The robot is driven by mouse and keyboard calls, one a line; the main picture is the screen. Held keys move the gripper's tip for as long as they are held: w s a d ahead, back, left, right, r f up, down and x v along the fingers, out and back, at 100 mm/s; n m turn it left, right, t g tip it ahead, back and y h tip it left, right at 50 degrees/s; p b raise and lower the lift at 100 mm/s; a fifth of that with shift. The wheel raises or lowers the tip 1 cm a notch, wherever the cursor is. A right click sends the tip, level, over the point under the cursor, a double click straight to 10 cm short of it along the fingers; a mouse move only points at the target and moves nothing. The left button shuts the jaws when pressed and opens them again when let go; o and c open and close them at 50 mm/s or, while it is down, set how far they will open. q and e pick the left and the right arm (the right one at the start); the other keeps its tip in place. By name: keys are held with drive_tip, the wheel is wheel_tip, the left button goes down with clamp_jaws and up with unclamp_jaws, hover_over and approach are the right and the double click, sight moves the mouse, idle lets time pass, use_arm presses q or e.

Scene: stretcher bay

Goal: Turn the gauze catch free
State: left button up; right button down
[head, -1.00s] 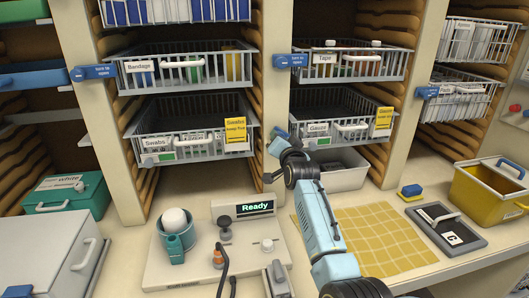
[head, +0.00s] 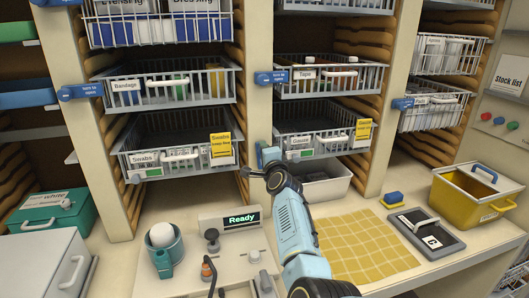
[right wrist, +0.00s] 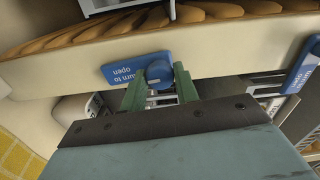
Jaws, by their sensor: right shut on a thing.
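The gauze catch is a blue plate with a round knob on the post left of the gauze basket (head: 320,143). In the head view the catch (head: 271,154) is partly hidden by my right gripper (head: 262,171). In the right wrist view the catch plate (right wrist: 125,68), marked "turn to open", lies lengthwise along the post. The green fingers of my right gripper (right wrist: 160,84) stand on both sides of its knob and are shut on it. The gauze basket is in its bay with a yellow tag on its front. My left gripper is not in view.
The tape basket's blue catch (head: 271,78) lies across the same post above. The swabs basket (head: 180,155) is to the left. A white bin (head: 325,185) stands below the gauze basket. The counter holds a yellow mat (head: 360,245) and a console with a "Ready" display (head: 243,219).

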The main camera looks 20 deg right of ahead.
drive_tip(key=shift+m, duration=0.6)
drive_tip(key=c, duration=1.1)
unclamp_jaws()
drive_tip(key=shift+o, duration=0.2)
drive_tip(key=s+a, duration=0.2)
drive_tip(key=s, duration=1.1)
drive_tip(key=shift+p, duration=0.3)
drive_tip(key=shift+s+a, duration=0.1)
